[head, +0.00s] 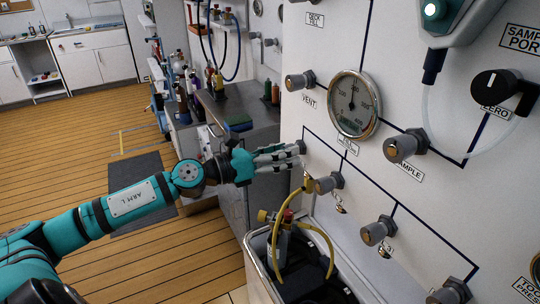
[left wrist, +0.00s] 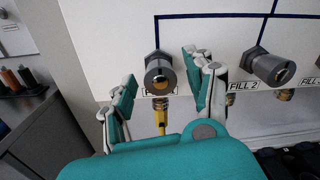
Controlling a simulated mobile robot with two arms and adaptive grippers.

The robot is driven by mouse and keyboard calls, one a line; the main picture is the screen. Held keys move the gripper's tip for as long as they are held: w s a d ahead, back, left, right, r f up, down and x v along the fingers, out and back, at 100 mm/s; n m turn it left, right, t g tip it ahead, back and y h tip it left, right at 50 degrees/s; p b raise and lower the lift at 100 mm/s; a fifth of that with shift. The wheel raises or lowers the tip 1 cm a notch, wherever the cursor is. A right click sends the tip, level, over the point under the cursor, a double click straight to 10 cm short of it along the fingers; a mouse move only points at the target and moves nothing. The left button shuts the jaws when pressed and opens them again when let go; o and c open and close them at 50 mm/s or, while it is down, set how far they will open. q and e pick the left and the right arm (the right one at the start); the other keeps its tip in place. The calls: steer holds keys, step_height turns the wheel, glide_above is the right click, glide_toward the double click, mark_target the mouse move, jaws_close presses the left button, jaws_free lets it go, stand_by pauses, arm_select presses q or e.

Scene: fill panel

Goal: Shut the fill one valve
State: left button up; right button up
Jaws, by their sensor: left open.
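The fill one valve (left wrist: 158,72) is a grey round knob on the white panel, with a yellow hose below it. My left gripper (head: 284,157) is open at the panel. In the left wrist view, its teal and white fingers stand on both sides of the knob, and I see a gap to the left finger. I cannot tell whether the right finger touches the knob. My right gripper is not in view.
The fill 2 valve (left wrist: 272,68) is close on the right of my gripper. A pressure gauge (head: 354,104) and the vent valve (head: 300,81) sit above. A bin with a cylinder and yellow hose (head: 328,240) stands below the panel. A cluttered counter (head: 260,115) is behind.

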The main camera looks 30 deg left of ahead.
arm_select(q)
steer(key=v, duration=1.2)
steer(key=shift+f, duration=0.15)
